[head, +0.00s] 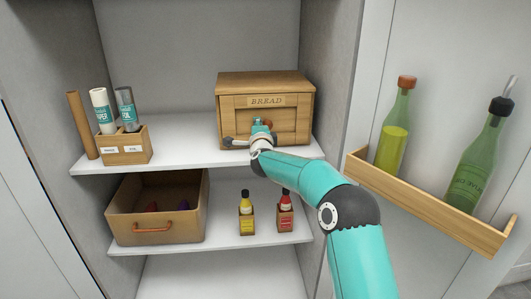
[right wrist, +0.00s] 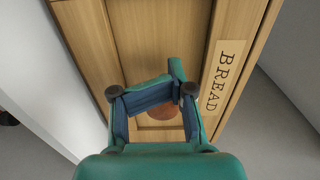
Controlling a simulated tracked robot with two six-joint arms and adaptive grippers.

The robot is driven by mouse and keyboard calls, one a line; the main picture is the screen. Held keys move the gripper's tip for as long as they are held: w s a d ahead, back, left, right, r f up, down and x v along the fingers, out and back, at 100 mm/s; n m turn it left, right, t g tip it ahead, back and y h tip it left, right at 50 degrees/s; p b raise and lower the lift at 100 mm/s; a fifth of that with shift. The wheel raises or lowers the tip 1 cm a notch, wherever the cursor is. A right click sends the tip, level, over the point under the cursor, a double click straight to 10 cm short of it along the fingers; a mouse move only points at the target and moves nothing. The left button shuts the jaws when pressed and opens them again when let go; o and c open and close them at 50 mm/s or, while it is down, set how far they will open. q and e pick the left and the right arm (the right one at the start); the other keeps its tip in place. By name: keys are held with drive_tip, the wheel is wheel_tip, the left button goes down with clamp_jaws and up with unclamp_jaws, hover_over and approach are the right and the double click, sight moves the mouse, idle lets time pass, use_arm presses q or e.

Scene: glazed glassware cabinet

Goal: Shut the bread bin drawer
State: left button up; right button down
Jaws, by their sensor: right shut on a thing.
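The wooden bread bin (head: 265,82) stands at the right of the upper shelf, its label reading BREAD. Its panelled drawer front (head: 293,125) faces me and looks about level with the bin's front; I cannot tell whether a small gap is left. The front also fills much of the right wrist view (right wrist: 135,45). My right gripper (head: 262,124) is at the lower middle of this front, shut on the round brown knob (right wrist: 168,114), which is partly hidden by the fingers. My left gripper is not in view.
A small wooden caddy (head: 125,147) with two tubes stands at the left of the upper shelf. Below are an open-topped brown box (head: 155,228) and two small bottles in holders (head: 247,222). A door rack (head: 425,205) holds two green bottles close to my right arm.

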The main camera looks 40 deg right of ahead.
drive_tip(key=b+v, duration=0.4)
drive_tip(key=v, duration=1)
drive_tip(key=a+f+n+g+y, duration=0.25)
drive_tip(key=a+f, duration=0.25)
drive_tip(key=f, duration=0.9)
drive_tip(key=a+f+n+g+y, duration=0.1)
drive_tip(key=a+f+n+y, duration=0.25)
drive_tip(key=f, duration=1.05)
drive_tip(key=s+a+f+n+g+y, duration=0.2)
drive_tip(key=s+a+f+n+g, duration=0.1)
drive_tip(key=s+a+f, duration=0.5)
drive_tip(key=s+a+f+n+g+y, duration=0.15)
drive_tip(key=s+a+f+n, duration=0.35)
drive_tip(key=f, duration=0.6)
drive_tip(key=s+a+f+n+g+y, duration=0.2)
drive_tip(key=s+a+n+g, duration=0.2)
drive_tip(key=s, duration=0.7)
drive_tip(key=s+a+f+n+g+y, duration=0.2)
drive_tip(key=s+a+f+n+g, duration=0.15)
drive_tip(key=s, duration=0.65)
wheel_tip(320, 180, up, 17)
drive_tip(key=p, duration=1.5)
drive_tip(key=shift+a+f+p, duration=0.15)
drive_tip(key=shift+f+p, duration=0.1)
drive_tip(key=shift+p, duration=0.15)
